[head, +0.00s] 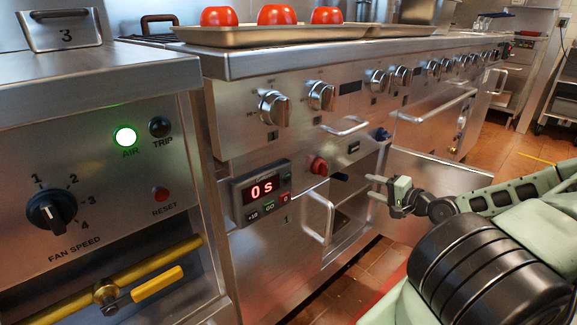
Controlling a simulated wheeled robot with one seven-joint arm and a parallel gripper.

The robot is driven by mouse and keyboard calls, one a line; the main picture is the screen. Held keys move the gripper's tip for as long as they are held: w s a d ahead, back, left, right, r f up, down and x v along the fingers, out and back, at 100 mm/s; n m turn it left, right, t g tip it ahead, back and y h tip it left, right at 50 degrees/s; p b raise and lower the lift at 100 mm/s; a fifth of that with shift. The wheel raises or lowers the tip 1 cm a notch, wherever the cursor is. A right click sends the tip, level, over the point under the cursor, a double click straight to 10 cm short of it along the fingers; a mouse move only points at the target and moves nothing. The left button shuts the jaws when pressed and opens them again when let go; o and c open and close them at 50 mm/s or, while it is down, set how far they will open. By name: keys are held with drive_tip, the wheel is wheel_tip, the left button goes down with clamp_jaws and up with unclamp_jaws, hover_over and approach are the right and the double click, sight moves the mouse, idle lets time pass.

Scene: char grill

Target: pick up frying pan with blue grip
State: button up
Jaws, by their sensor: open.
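A dark blue grip (340,177) sticks out at the opening of the low compartment under the range. I cannot make out the body of a pan behind it; the inside is dark and partly hidden. My gripper (371,187) is open and empty, just right of this grip in the picture, with its fingers pointing left toward the opening. They look apart from the grip, though the depth between them is hard to tell. A smaller blue piece (382,134) shows higher up at the range front; I cannot tell what it belongs to.
The range (245,100) has a row of knobs and bar handles. An open door panel (440,172) stands behind my arm. A tray (225,40) on top bears red tomatoes (277,14). A timer (262,191) and red knob (319,166) sit left.

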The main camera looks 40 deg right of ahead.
drive_tip(key=b, duration=0.3)
approach(337, 174)
drive_tip(key=w+f, duration=0.2)
drive_tip(key=w, duration=0.3)
drive_tip(key=w+b, duration=0.1)
drive_tip(key=w, duration=0.1)
drive_tip(key=w+f+b, duration=0.1)
drive_tip(key=w+b, duration=0.1)
drive_tip(key=shift+w+d, duration=0.2)
drive_tip(key=shift+w, duration=0.5)
drive_tip(key=shift+r, duration=0.1)
clamp_jaws()
drive_tip(key=shift+r, duration=0.15)
idle(0.4)
